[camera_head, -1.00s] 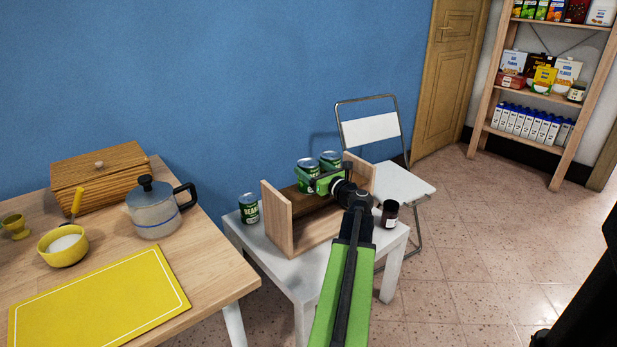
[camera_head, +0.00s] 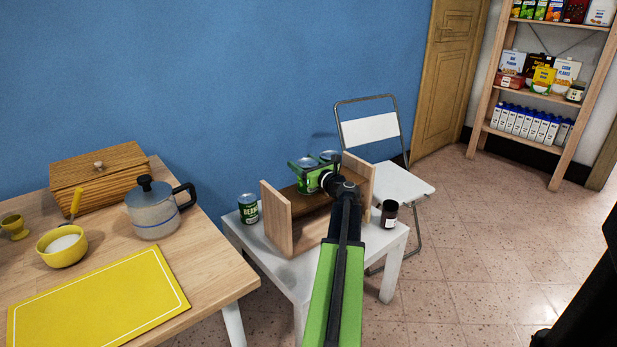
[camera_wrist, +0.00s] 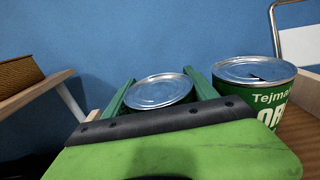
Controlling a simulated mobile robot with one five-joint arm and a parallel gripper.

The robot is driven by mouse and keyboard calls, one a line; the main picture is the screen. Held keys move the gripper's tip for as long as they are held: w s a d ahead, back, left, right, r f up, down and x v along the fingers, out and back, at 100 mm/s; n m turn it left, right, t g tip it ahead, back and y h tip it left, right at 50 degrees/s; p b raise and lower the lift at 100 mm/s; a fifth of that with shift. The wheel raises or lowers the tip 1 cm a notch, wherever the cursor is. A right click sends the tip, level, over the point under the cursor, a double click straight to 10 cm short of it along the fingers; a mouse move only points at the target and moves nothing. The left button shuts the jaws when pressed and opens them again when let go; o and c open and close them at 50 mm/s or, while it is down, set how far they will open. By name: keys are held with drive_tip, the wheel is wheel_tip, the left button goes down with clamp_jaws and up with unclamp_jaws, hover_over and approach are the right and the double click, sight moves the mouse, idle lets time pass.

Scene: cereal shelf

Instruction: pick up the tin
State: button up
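Two green tins with silver lids stand side by side in a wooden open-topped rack (camera_head: 278,218) on a small white table. My gripper (camera_head: 302,172) is at the left tin. In the wrist view its green fingers (camera_wrist: 159,80) lie on either side of that tin (camera_wrist: 160,91), spread about as wide as its lid; firm contact cannot be made out. The tin's lower body is hidden behind my gripper. The right tin (camera_wrist: 254,70) stands close beside the right finger. A third green tin (camera_head: 248,208) stands upright on the white table, left of the rack.
A dark jar (camera_head: 389,214) stands right of the rack. The rack's end boards flank the tins, and a blue wall and folding chair (camera_head: 370,128) are behind.

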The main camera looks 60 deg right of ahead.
clamp_jaws()
drive_tip(key=shift+r, duration=0.15)
drive_tip(key=shift+r+p, duration=0.25)
drive_tip(key=shift+p, duration=0.2)
wheel_tip(320, 180, up, 4)
drive_tip(key=p, duration=0.3)
drive_tip(key=shift+f+p, duration=0.1)
drive_tip(key=shift+p, duration=0.3)
drive_tip(key=s+d+r+p, duration=0.3)
drive_tip(key=s+r+p, duration=0.3)
drive_tip(key=s, duration=0.5)
drive_tip(key=shift+s+r, duration=0.15)
drive_tip(key=shift+r, duration=0.05)
